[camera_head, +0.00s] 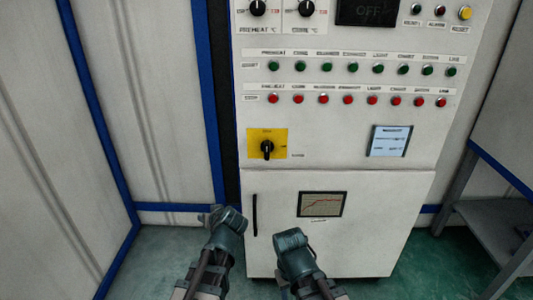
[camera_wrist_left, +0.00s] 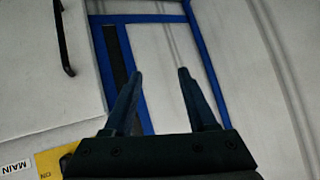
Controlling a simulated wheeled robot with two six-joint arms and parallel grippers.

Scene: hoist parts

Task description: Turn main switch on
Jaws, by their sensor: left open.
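The main switch (camera_head: 267,149) is a black rotary knob on a yellow plate, low on the left of the white cabinet's panel. Its handle looks roughly upright. In the left wrist view, part of the yellow plate (camera_wrist_left: 48,160) shows at the bottom left, beside a MAIN label, and the knob is hidden. My left gripper (camera_head: 213,212) is below and left of the switch, apart from it. In the left wrist view its two fingers (camera_wrist_left: 161,74) are spread with nothing between them. My right arm's end (camera_head: 290,240) is below the switch; its fingers cannot be made out.
The white cabinet (camera_head: 380,215) carries rows of green and red buttons, a dark display (camera_head: 367,12) reading OFF and a black door handle (camera_head: 255,214). A blue-framed wall (camera_head: 165,100) stands left. A grey metal stand (camera_head: 490,215) is at right.

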